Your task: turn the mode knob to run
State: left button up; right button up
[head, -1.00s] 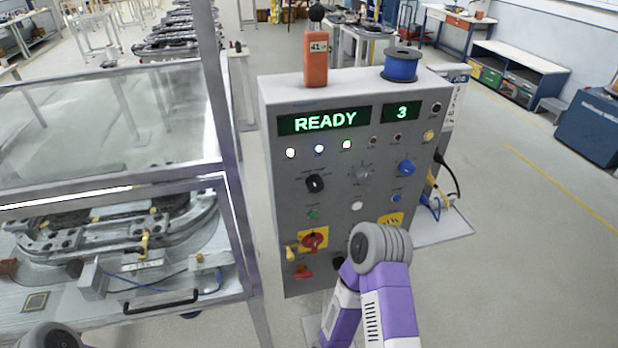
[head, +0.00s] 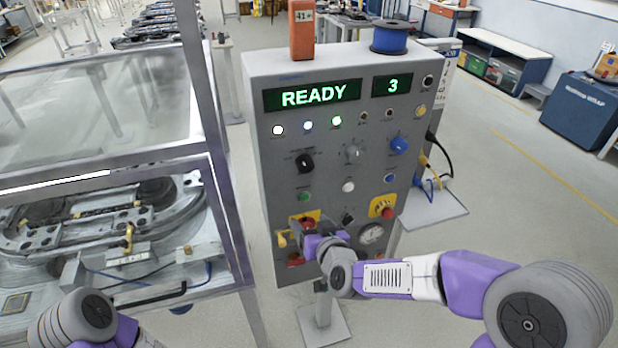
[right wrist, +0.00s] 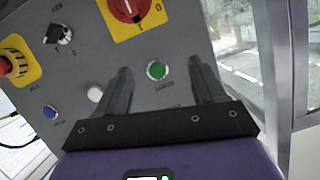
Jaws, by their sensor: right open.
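The grey control panel (head: 270,215) stands upright, its display reading READY and 3. Three knobs sit in a row: black (head: 304,162), grey (head: 352,152) and blue (head: 399,145). Their labels are too small to read, so I cannot tell which is the mode knob. My right gripper (head: 308,235) is at the panel's lower left, below the black knob, partly hiding the red rotary switch (head: 305,222). In the right wrist view the open, empty right gripper (right wrist: 160,66) has its fingers either side of the green button (right wrist: 156,70); contact is unclear. My left gripper is out of view.
White (head: 348,187) and blue (head: 390,178) buttons lie right of the green one. A red emergency stop (head: 382,207) and a gauge (head: 372,234) are lower right. An orange block (head: 301,35) and blue spool (head: 390,37) stand on top. A framed enclosure (head: 190,150) is close on the left.

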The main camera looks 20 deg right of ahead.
aim_at(307, 167)
notch_tip(307, 167, up, 12)
jog(key=s+d+t+h, duration=0.1)
jog(key=s+t, duration=0.1)
jog(key=t, duration=0.2)
jog(key=w, duration=0.7)
jog(key=shift+w+b, duration=0.3)
jog(key=c, duration=1.1)
jog(key=shift+o, duration=0.2)
